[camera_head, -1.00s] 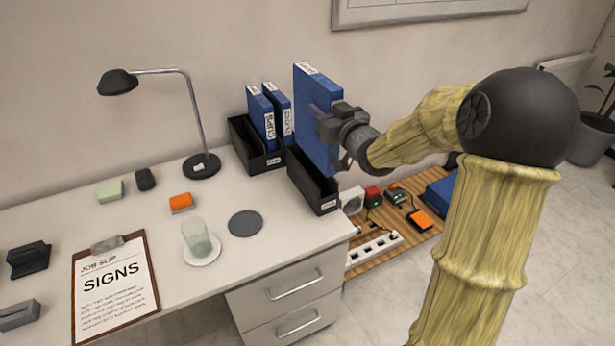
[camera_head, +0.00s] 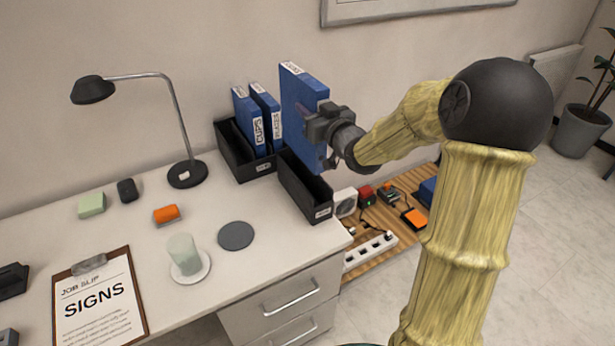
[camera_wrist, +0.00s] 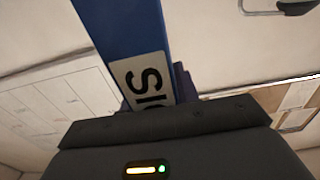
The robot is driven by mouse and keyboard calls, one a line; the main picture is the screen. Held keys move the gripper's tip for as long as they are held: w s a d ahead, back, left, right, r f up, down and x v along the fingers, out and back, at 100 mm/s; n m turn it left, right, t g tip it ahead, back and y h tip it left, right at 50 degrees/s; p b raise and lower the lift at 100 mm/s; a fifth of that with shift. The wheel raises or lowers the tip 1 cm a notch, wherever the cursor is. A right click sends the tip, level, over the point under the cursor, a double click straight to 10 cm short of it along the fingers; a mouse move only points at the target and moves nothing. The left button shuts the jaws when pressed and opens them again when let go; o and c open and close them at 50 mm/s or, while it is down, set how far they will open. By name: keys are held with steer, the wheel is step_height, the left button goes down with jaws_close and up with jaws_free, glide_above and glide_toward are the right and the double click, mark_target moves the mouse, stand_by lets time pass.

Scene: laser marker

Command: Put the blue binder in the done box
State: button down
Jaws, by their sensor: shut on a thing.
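A blue binder (camera_head: 303,110) is held upright in my gripper (camera_head: 318,122), above the black box at the right (camera_head: 301,188). The binder's lower end is at the height of that box's opening; I cannot tell whether it is inside. In the wrist view the blue binder (camera_wrist: 122,30) runs up from my gripper (camera_wrist: 160,112), its white label partly showing letters. The black box at the left (camera_head: 236,160) holds two other blue binders, one labelled CUPS (camera_head: 248,122) and one beside it (camera_head: 267,115). The front labels of both boxes are too small to read.
The desk (camera_head: 245,205) carries a black lamp (camera_head: 187,172), a glass on a saucer (camera_head: 185,254), a grey disc (camera_head: 236,235) and a clipboard reading SIGNS (camera_head: 98,306). A wooden board with a power strip (camera_head: 371,250) and chargers lies to the right.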

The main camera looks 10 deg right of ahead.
step_height(320, 180, down, 12)
steer(key=shift+f+b, duration=0.1)
steer(key=shift+b, duration=0.55)
steer(key=shift+f, duration=1.9)
steer(key=shift+f+b, duration=0.1)
steer(key=shift+b, duration=0.2)
steer(key=c, duration=1)
jaws_free()
steer(key=shift+c, duration=0.2)
steer(key=v, duration=1.2)
steer(key=shift+b, duration=0.35)
